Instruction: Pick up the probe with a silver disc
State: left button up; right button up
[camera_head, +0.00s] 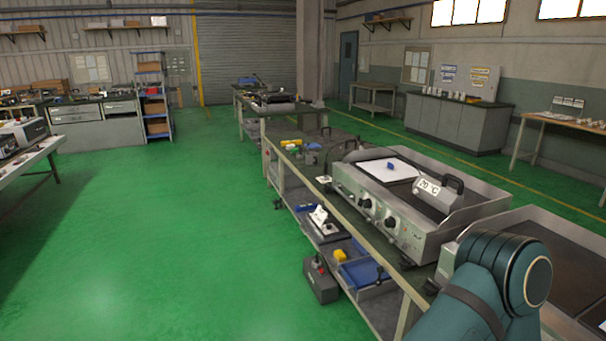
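I cannot clearly make out a probe with a silver disc in the head view. A metal hot-plate unit (418,231) with black front knobs stands on the long workbench at right. On its top lies a white sheet or plate (384,171) with a small blue piece (391,166) on it. A silver block with a black handle and a display reading 20 °C (429,187) sits at its right side. A teal link of my arm fills the bottom right and hides part of the bench. Neither gripper is in view.
A second heating unit (570,262) stands nearer, partly behind my arm. The bench's lower shelf holds blue trays (362,272) and small items. A dark box (320,281) is beside the shelf. The green floor (190,235) to the left is clear. Another table (40,150) is far left.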

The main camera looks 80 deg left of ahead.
aim_at(325, 171)
jog(key=u, duration=2.35)
jog(key=i+j+u, duration=0.35)
jog(key=i, duration=0.25)
jog(key=i+u, duration=0.35)
jog(key=i, duration=0.25)
jog(key=i+j, duration=0.1)
jog(key=i, duration=0.65)
jog(key=i+j, duration=0.1)
jog(key=i, duration=0.6)
jog(key=i+z, duration=0.3)
jog(key=i, duration=0.4)
jog(key=i+j+z, duration=0.3)
jog(key=i, duration=0.35)
jog(key=i+z, duration=0.25)
jog(key=z, duration=0.15)
jog(key=i+j+z, duration=0.2)
jog(key=z, duration=0.15)
jog(key=i+j+z, duration=0.2)
jog(key=z, duration=0.2)
jog(key=i+j+z, duration=0.1)
jog(key=z, duration=0.35)
jog(key=i+j+z, duration=0.15)
jog(key=z, duration=0.3)
jog(key=i+j+z, duration=0.1)
jog(key=z, duration=0.35)
jog(key=j, duration=0.1)
